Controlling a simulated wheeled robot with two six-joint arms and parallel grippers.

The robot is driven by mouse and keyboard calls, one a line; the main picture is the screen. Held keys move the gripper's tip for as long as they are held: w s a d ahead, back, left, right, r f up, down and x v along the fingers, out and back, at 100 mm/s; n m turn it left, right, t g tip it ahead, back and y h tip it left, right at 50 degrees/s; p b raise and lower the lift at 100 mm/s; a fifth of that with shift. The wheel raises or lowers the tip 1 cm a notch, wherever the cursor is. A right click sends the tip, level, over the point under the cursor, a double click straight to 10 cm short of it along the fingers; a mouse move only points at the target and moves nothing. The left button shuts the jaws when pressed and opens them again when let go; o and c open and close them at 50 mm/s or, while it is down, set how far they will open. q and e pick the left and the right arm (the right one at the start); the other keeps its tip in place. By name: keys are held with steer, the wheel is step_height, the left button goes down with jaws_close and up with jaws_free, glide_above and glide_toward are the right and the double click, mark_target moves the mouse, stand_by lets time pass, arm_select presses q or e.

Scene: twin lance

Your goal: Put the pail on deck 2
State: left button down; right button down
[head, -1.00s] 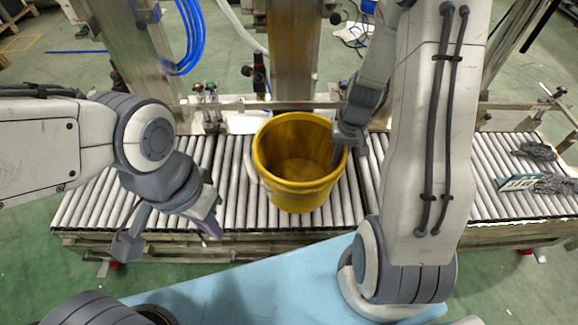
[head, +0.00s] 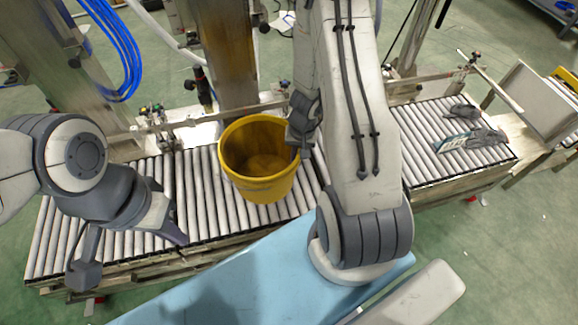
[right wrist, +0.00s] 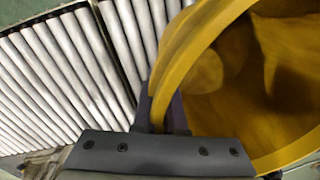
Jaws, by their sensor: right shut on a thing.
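The yellow pail (head: 262,188) is upright at the roller conveyor (head: 200,200), open side up, and looks empty inside. My right gripper (head: 297,148) is at the pail's right rim. In the right wrist view its fingers (right wrist: 162,115) are shut on the yellow rim of the pail (right wrist: 215,40). I cannot tell whether the pail's bottom touches the rollers. My left gripper (head: 130,258) is open and empty, over the conveyor's left front edge, apart from the pail. Nothing in view is marked as deck 2.
Another roller section (head: 415,125) stretches right, with a grey item (head: 470,140) on it. A metal post (head: 222,60) and a side rail stand behind the pail. Blue hoses (head: 112,45) hang at the upper left. The rollers left of the pail are bare.

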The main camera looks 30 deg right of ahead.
steer(key=f+b, duration=0.1)
steer(key=w+f+b, duration=0.1)
steer(key=f, duration=0.1)
steer(key=a+f+b, duration=0.1)
steer(key=f, duration=0.1)
steer(key=shift+w, duration=0.15)
steer(key=shift+f+b, duration=0.1)
steer(key=shift+b, duration=0.25)
steer(key=c, duration=1)
jaws_free()
